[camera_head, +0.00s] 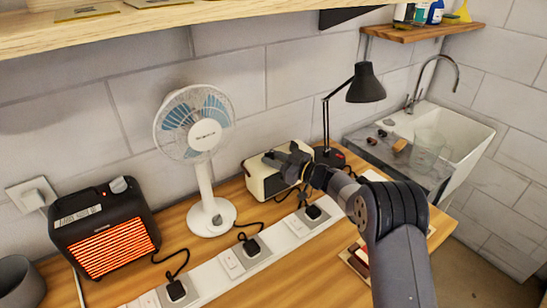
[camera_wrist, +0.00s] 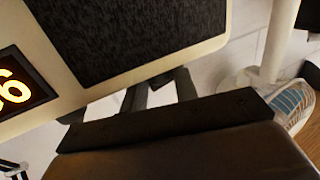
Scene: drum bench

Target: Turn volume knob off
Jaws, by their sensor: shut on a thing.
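A cream radio (camera_head: 258,188) with a dark front stands on the wooden bench behind the power strip. In the wrist view its speaker grille (camera_wrist: 130,35) and a lit orange display (camera_wrist: 14,92) show close up. My gripper (camera_head: 278,158) is at the top edge of the radio. In the wrist view my gripper (camera_wrist: 158,92) has its two dark fingers reaching to the radio's edge beside the grille. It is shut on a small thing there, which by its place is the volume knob. The knob itself is hidden by the fingers and the dark gripper body.
A white fan (camera_head: 206,150) and a glowing heater (camera_head: 105,230) stand to the left. A black desk lamp (camera_head: 366,86) is just behind and right. A white power strip (camera_head: 290,232) with plugs and cords runs along the bench. A sink (camera_head: 460,140) is at the right.

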